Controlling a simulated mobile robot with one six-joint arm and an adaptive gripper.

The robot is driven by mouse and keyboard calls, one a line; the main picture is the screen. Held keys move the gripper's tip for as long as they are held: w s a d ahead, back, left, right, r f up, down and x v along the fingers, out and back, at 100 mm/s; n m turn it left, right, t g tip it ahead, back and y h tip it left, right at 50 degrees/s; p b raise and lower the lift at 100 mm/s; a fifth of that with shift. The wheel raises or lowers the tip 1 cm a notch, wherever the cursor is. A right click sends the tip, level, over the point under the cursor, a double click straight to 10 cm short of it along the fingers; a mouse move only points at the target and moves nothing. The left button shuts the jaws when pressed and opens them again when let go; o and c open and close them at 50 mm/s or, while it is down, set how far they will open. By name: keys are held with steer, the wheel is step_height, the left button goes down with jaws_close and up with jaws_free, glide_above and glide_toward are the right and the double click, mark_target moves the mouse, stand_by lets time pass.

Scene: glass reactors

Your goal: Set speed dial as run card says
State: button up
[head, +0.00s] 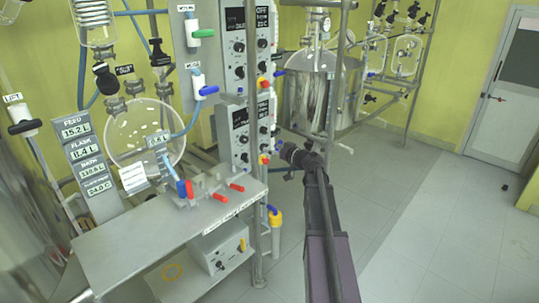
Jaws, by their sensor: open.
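Two grey control boxes with black knobs stand one above the other on the rack. The upper box (240,72) has dark displays, one reading OFF, and several knobs, such as a black dial (239,47). The lower box (240,137) has a dark display and black knobs, one a dial (244,139). I cannot tell which knob is the speed dial. A white card with small print (133,178) shows at the round flask; I cannot tell whether it is the run card. My gripper (283,150) is just right of the lower box, apparently empty; its fingertips are small and unclear.
A grey bench (120,238) with red-handled valves (221,197) juts out below the boxes. A glass flask (150,130) hangs at left. A metal post (275,215) stands beside my arm. A steel vessel (310,95) is behind. Open floor (430,215) lies right.

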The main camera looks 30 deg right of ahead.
steer(key=shift+s+a+f+g, duration=0.1)
steer(key=shift+s+a+g, duration=0.15)
steer(key=shift+a, duration=0.35)
steer(key=shift+s+a+f+g, duration=0.15)
steer(key=shift+s+a, duration=0.15)
steer(key=shift+a, duration=0.3)
steer(key=shift+s, duration=0.1)
